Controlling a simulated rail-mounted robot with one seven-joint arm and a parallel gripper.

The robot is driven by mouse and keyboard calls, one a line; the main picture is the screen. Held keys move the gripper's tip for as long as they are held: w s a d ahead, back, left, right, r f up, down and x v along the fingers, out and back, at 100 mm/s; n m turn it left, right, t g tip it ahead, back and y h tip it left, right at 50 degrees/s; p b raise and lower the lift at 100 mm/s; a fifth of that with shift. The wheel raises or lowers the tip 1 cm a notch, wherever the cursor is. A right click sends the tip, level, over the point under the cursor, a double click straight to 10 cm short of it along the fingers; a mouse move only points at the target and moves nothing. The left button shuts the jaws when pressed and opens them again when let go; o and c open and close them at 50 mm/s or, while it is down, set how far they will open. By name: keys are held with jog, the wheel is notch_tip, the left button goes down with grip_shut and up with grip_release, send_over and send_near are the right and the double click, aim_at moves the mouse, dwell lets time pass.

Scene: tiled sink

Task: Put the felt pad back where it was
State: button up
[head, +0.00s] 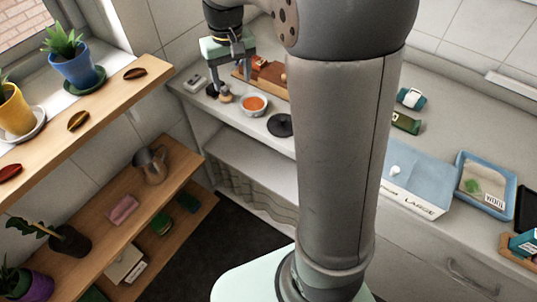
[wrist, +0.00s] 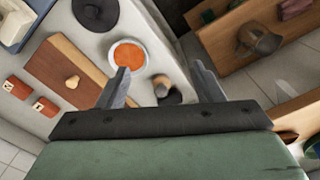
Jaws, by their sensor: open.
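I cannot tell for sure which thing is the felt pad. A flat dark round disc (head: 280,125) lies on the counter in front of the orange-filled bowl; it also shows at the top of the wrist view (wrist: 95,12), with a small paler centre. A pink flat block (head: 122,210) lies on the lower wooden shelf and could also be a pad. My gripper (head: 231,83) hangs over the far left end of the counter, pointing down. My arm hides part of the counter.
Left shelves hold potted plants and a metal jug (head: 151,164).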

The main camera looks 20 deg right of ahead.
jog(key=s+f, duration=0.2)
jog(key=s, duration=1)
jog(key=s+f, duration=0.3)
jog(key=s, duration=0.9)
jog(key=shift+f, duration=0.35)
jog(key=shift+d+m, duration=0.1)
jog(key=shift+m, duration=0.2)
